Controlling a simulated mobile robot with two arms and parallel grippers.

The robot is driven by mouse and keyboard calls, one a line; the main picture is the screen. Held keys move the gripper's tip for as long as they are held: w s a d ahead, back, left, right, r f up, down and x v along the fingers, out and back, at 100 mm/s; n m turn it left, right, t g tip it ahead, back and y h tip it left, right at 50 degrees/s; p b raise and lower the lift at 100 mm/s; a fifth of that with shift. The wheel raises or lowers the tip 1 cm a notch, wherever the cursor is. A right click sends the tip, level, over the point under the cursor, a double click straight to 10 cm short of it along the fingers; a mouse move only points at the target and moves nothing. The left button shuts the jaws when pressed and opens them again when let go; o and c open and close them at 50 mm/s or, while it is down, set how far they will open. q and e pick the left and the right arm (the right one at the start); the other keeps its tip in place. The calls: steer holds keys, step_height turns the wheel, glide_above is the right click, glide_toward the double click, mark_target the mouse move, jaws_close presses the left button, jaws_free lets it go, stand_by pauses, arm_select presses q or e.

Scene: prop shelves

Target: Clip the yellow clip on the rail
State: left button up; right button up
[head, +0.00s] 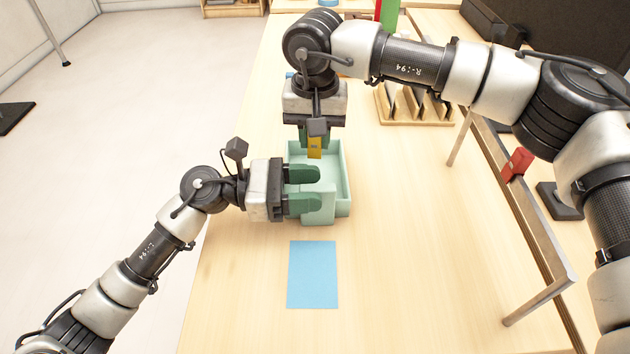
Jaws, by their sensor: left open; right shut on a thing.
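A yellow clip (314,147) is held in my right gripper (314,143), which points down over the far part of a pale green tray. My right gripper is shut on the clip. The rail (522,205) is a long bar on legs at the right of the table, and a red clip (516,164) sits on it. My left gripper (318,189) is open, with its green fingers pointing right over the near part of the tray. I see nothing held between them.
The pale green tray (343,205) stands mid-table. A blue sheet (312,274) lies in front of it. A wooden rack (416,118) with upright slats stands behind right. A dark block (559,201) is beyond the rail. The table between tray and rail is clear.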

steer(key=shift+s, duration=0.1)
step_height(320, 180, down, 10)
steer(key=shift+r, duration=0.2)
stand_by(0.4)
steer(key=shift+f+b, duration=0.2)
steer(key=shift+b, duration=0.2)
steer(key=o, duration=0.9)
